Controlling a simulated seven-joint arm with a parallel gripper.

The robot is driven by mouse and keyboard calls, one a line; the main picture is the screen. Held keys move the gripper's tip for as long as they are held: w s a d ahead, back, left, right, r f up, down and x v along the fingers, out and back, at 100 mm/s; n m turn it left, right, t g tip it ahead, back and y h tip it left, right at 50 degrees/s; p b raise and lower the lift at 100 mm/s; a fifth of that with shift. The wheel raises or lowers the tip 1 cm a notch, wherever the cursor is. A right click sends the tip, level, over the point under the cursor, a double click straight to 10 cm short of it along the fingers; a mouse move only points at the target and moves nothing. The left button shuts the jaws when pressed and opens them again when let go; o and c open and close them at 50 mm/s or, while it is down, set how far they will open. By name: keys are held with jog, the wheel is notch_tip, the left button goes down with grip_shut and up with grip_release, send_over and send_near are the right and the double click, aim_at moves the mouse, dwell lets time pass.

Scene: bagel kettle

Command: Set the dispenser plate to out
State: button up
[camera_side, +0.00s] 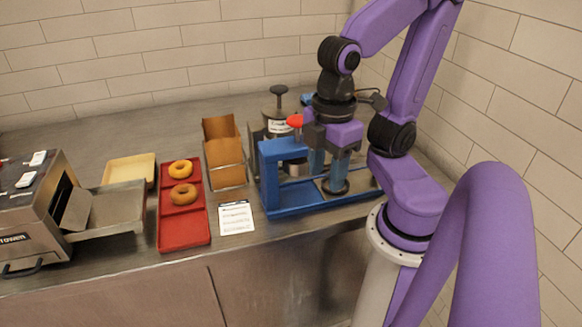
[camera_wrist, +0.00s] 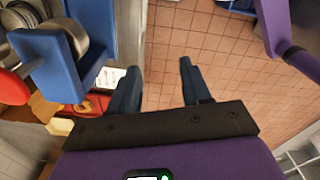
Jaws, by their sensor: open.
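The blue dispenser frame (camera_side: 272,180) stands on the steel counter right of centre; it also shows at the left of the wrist view (camera_wrist: 45,65). A metal cylinder (camera_wrist: 68,35) sits in it. A red knob (camera_side: 295,120) is at its upper part and shows at the left edge of the wrist view (camera_wrist: 12,88). My gripper (camera_side: 329,178) is open, pointing down over the right part of the dispenser in the side view. In the wrist view my fingers (camera_wrist: 158,82) are apart with nothing between them. My wrist hides part of the dispenser; I cannot tell the plate's position.
A red tray (camera_side: 184,232) holds two bagels (camera_side: 181,182). A cardboard box (camera_side: 226,160), a white card (camera_side: 236,217), a beige tray (camera_side: 128,168) and a steel toaster (camera_side: 30,225) stand to the left. A dark-knobbed metal vessel (camera_side: 279,103) stands behind the dispenser.

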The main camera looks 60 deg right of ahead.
notch_tip(320, 180, up, 13)
jog(key=w+d+m, duration=0.5)
jog(key=w+m, duration=0.2)
jog(key=w, duration=0.1)
jog(key=w+d+m, duration=0.4)
jog(key=w+m, duration=0.3)
jog(key=w, duration=0.2)
jog(key=s+d+m, duration=0.2)
jog(key=d+m, duration=0.4)
jog(key=d, duration=0.3)
jog(key=s+d+m, duration=0.2)
jog(key=d+m, duration=0.4)
jog(key=d, duration=0.4)
jog(key=f, duration=2.8)
jog(key=shift+s+f, duration=0.2)
jog(key=shift+f, duration=0.1)
grip_shut()
